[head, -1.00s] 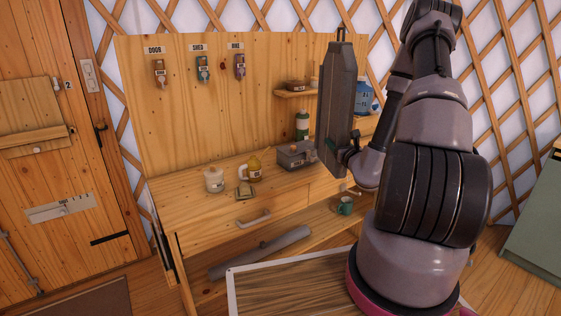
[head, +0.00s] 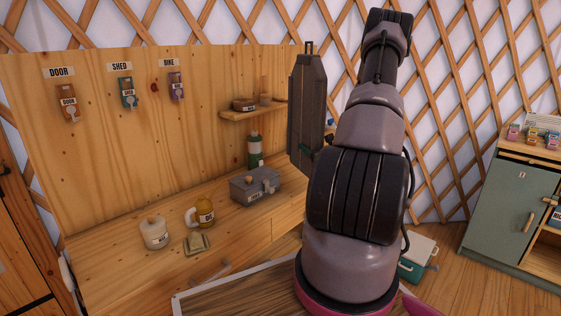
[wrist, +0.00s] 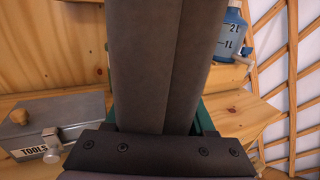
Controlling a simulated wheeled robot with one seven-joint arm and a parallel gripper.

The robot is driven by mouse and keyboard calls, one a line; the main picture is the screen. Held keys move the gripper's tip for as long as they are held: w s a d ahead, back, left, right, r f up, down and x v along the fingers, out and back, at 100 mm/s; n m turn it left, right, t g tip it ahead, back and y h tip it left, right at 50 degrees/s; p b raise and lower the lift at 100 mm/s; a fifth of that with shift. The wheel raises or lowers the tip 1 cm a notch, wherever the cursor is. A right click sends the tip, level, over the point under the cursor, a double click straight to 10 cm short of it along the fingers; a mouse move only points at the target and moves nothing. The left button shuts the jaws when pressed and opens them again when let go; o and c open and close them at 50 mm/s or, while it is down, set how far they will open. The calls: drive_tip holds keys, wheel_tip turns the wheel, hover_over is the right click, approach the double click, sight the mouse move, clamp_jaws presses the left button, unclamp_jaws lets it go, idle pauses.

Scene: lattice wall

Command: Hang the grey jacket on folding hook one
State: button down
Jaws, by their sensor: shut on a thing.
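The grey jacket (head: 307,100) hangs upright in the head view, a long dark grey shape with a loop at its top, in front of the right end of the wooden back panel. It also fills the middle of the wrist view (wrist: 167,60). My gripper (wrist: 160,128) is shut on the jacket; its fingertips are mostly hidden behind the cloth, with green edges showing at both sides. In the head view my arm hides most of the gripper. I cannot make out folding hook one in these frames.
A workbench (head: 120,278) holds a grey tools box (head: 255,186), a white jar (head: 154,232), a yellow mug (head: 204,212) and a green bottle (head: 255,150). Tagged keys hang above, including DOOR (head: 68,103). A green cabinet (head: 508,200) stands right, with open floor before it.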

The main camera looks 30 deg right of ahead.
drive_tip(key=w+a, duration=0.4)
drive_tip(key=w, duration=0.7)
wheel_tip(320, 180, down, 7)
drive_tip(key=shift+s, duration=0.15)
drive_tip(key=shift+f, duration=0.1)
drive_tip(key=shift+c, duration=1.2)
unclamp_jaws()
